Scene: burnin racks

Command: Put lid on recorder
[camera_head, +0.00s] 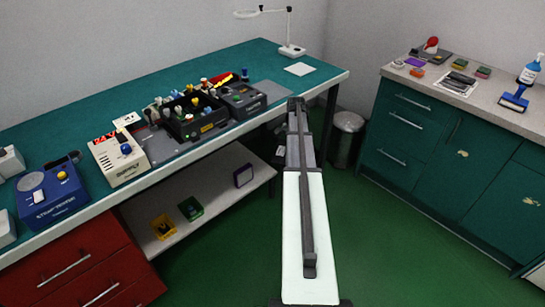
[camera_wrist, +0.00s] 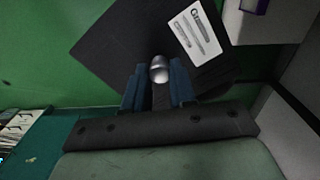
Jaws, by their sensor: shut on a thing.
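In the wrist view my gripper (camera_wrist: 158,80) has its blue fingers shut on a rounded silver knob (camera_wrist: 159,68). Behind the knob is a dark flat plate with a white printed label, which looks like the lid (camera_wrist: 115,35). It hangs over the green floor, clear of the bench. In the head view my arm hides the gripper and most of the lid. On the bench a blue unit (camera_head: 62,198) with a round disc and a yellow knob stands at the left. A dark blue-grey unit (camera_head: 243,98) stands further back. I cannot tell which is the recorder.
A beige supply box (camera_head: 118,160) and a black tray of parts (camera_head: 202,128) stand between the two units on the green bench (camera_head: 215,72). A magnifier lamp (camera_head: 291,50) stands at the far end. A grey bin (camera_head: 346,140) and green cabinets are to the right.

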